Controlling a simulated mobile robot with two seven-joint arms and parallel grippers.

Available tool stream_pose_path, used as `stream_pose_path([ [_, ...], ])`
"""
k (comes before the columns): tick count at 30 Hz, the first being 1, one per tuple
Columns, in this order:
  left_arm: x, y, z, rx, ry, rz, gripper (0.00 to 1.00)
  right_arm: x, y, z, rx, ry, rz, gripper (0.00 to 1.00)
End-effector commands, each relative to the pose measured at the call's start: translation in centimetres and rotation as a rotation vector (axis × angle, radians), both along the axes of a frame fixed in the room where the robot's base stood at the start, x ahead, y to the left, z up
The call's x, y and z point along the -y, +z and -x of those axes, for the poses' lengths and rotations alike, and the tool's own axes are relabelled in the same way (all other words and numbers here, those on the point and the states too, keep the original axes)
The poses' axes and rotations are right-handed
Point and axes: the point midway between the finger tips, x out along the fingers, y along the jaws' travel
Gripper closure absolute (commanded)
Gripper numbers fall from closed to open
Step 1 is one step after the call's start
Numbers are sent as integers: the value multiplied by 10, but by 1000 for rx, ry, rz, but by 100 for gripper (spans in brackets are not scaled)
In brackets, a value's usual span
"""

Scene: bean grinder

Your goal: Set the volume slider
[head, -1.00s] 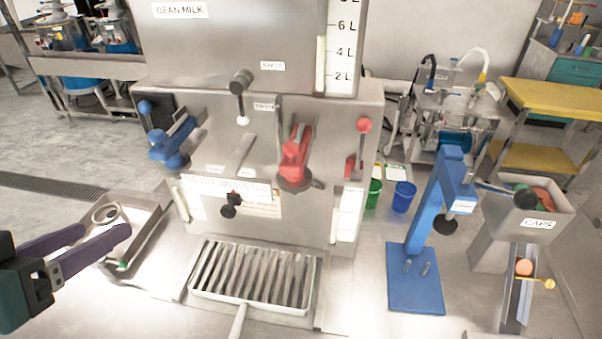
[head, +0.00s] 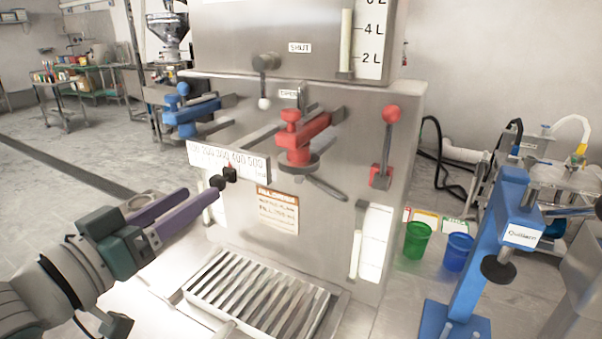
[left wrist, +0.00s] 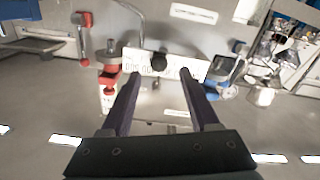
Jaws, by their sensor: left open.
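The volume slider is a black knob (head: 217,182) with a red pointer at the lower edge of a white scale plate (head: 205,155) marked in hundreds, on the front of the steel machine. My left gripper (head: 202,192) is open, its two purple fingers pointing at the knob from the lower left. In the left wrist view the knob (left wrist: 158,62) shows between and beyond the fingertips (left wrist: 160,73), in front of the scale plate (left wrist: 195,66). I cannot tell whether a finger touches it. My right gripper is not in view.
A red-handled valve (head: 297,140) and a blue-handled valve (head: 185,115) stick out from the machine near the scale. A slatted drip tray (head: 255,290) lies below. A blue press (head: 490,245) and green (head: 417,240) and blue (head: 457,252) cups stand to the right.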

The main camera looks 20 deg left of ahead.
Motion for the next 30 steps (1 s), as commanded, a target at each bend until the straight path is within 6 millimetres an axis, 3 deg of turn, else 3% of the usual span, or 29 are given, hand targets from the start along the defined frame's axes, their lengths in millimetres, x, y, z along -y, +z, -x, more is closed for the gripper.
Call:
stream_pose_path([
  [7, 3, 0, -30, 0, 0, 0, 38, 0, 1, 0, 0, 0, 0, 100],
  [18, 3, -1, -36, -2, -1, 0, 38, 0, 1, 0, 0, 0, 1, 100],
  [30, 3, -1, -35, -1, 0, 0, 84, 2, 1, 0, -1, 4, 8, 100],
])
